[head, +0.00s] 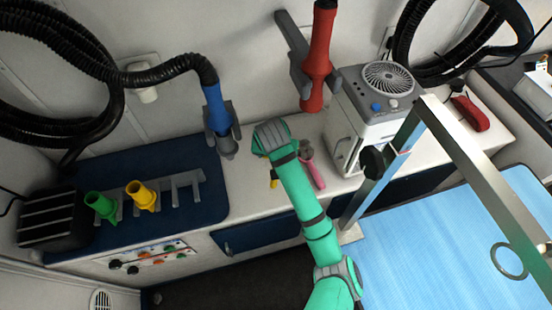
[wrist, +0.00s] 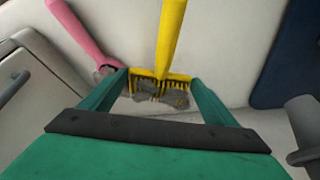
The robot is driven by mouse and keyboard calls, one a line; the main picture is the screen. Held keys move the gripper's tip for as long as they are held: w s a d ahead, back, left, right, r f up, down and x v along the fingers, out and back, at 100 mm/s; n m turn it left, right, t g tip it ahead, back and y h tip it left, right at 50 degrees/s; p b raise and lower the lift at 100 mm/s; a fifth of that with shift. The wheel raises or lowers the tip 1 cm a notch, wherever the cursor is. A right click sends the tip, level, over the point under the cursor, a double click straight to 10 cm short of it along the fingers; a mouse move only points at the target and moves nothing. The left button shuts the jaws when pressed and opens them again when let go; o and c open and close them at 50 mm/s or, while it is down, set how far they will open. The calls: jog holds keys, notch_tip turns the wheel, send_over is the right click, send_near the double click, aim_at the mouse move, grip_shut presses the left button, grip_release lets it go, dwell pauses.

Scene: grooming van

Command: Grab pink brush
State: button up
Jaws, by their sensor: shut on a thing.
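The pink brush (head: 316,174) lies on the white counter, just right of my arm in the head view. In the wrist view the pink brush (wrist: 80,32) is at the upper left, its handle running up and left, its head end close beside my left finger. My gripper (wrist: 160,82) is shut on a yellow brush (wrist: 168,40), whose toothed head with grey material sits between the fingers. In the head view only a small piece of the yellow brush (head: 274,182) shows beside my arm, which hides the fingers. I cannot tell whether the left finger touches the pink brush.
A white fan-topped box (head: 380,100) stands right of the pink brush. A blue dryer nozzle (head: 217,110) and a red one (head: 318,55) hang on the wall side. A dark blue mat (head: 190,210) lies left. A silver post and blue table (head: 440,250) are at right.

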jog(key=shift+w+f, duration=0.3)
jog(key=shift+f, duration=0.2)
jog(key=shift+a+f, duration=0.1)
jog(key=shift+f, duration=1.45)
jog(key=shift+f, duration=0.15)
jog(key=o, duration=1.1)
jog(key=shift+w, duration=0.1)
